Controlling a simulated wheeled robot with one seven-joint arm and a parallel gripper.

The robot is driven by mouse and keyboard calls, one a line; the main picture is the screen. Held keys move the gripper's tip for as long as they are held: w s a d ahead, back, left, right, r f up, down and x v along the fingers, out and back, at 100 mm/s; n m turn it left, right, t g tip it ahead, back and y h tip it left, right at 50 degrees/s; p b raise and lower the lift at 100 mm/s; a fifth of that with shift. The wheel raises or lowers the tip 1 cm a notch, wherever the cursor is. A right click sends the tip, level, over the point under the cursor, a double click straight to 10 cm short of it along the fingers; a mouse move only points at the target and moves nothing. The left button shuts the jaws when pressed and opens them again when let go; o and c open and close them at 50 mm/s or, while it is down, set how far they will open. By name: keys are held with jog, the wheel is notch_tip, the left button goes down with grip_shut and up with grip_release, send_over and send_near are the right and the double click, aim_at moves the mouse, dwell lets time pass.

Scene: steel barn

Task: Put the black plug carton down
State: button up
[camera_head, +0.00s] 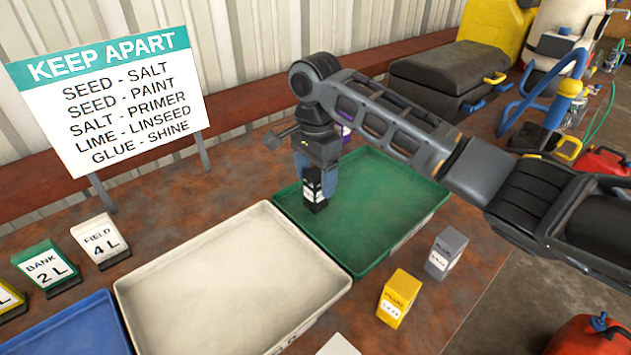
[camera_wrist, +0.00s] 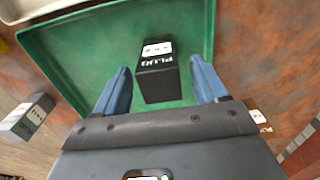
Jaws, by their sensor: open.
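The black plug carton (camera_head: 313,193) stands upright in the green tray (camera_head: 400,192), near its left side in the head view. My gripper (camera_head: 316,180) is over the tray, pointing down, with its blue fingers on either side of the carton. In the wrist view the carton (camera_wrist: 156,80) shows its PLUG label between the two open fingers, with a gap on each side. The green tray (camera_wrist: 70,58) lies under it there. The carton appears to rest on the tray floor.
A cream tray (camera_head: 215,288) and a blue tray (camera_head: 70,330) lie to the left. A yellow carton (camera_head: 397,297) and a grey carton (camera_head: 446,253) stand in front of the green tray. A purple-marked item (camera_head: 346,131) and a KEEP APART sign (camera_head: 110,90) stand behind.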

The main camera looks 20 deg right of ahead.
notch_tip(320, 180, up, 11)
jog(key=shift+f, duration=0.2)
